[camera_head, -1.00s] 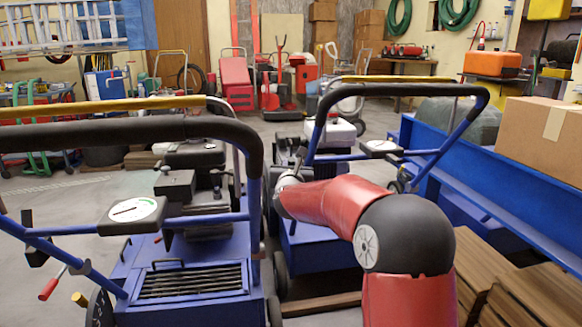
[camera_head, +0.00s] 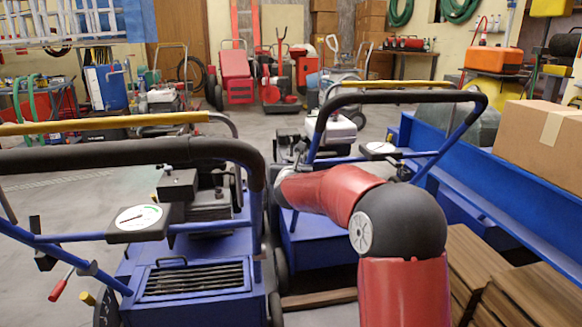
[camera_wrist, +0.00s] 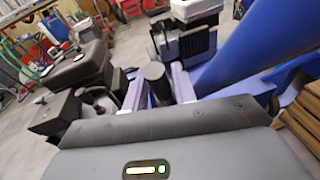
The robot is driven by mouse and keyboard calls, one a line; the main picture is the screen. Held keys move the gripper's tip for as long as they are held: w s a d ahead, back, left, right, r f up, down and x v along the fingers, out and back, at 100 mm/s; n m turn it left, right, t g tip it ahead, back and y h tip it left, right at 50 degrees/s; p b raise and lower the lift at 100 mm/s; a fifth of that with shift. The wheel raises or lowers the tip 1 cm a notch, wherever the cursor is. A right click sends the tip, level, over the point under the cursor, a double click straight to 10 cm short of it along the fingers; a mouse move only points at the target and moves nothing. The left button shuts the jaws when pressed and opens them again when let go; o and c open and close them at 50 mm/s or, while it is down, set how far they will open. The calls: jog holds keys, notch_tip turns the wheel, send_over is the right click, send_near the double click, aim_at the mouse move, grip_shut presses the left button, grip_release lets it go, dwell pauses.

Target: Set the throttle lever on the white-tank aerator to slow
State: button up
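The white-tank aerator stands at centre in the head view, with a white tank (camera_head: 338,129), a blue deck (camera_head: 318,240) and a black bar handle (camera_head: 400,97). A round white dial (camera_head: 380,149) sits on its control panel; the throttle lever's setting is too small to read. My red arm reaches towards this machine, and my gripper is hidden in the head view. In the wrist view, my gripper (camera_wrist: 158,80) has its two pale fingers apart. A black cylinder shows between them; I cannot tell whether they touch it. A white-topped engine (camera_wrist: 195,10) shows beyond.
A second blue aerator (camera_head: 195,278) with a dark engine and a white dial (camera_head: 138,217) stands close at left. At right are a blue trough (camera_head: 465,175), a cardboard box (camera_head: 542,140) and stacked wooden boards (camera_head: 470,265). Open floor lies at far left.

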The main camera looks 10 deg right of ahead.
jog(key=shift+s, duration=0.1)
jog(key=b+v, duration=0.1)
jog(key=v, duration=0.6)
jog(key=shift+s+b, duration=0.3)
jog(key=shift+s, duration=0.05)
jog(key=shift+a+r, duration=0.1)
